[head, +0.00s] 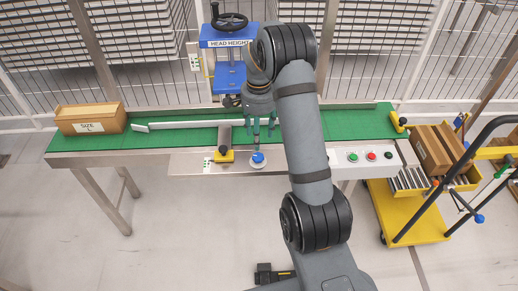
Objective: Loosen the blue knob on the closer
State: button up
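The blue knob (258,157) sits on a round pale base on the front ledge of the conveyor table. The closer (228,75) is a blue frame marked "HEAD HEIGHT" with a black handwheel on top, standing behind the green belt. My gripper (263,132) points down over the belt's front edge, just above and slightly right of the blue knob. Its two fingers look apart with nothing between them. It seems clear of the knob, though the exact gap is hard to judge. My arm hides the right side of the closer.
A yellow-based bracket with a dark post (224,154) stands just left of the knob. A brown "SIZE" box (90,119) sits on the belt's left end. A yellow cart (412,222) with a carton stands right.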

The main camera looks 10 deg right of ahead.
aim_at(259, 155)
jog(key=f, duration=0.9)
jog(key=shift+w+f, duration=0.15)
jog(key=shift+w, duration=0.1)
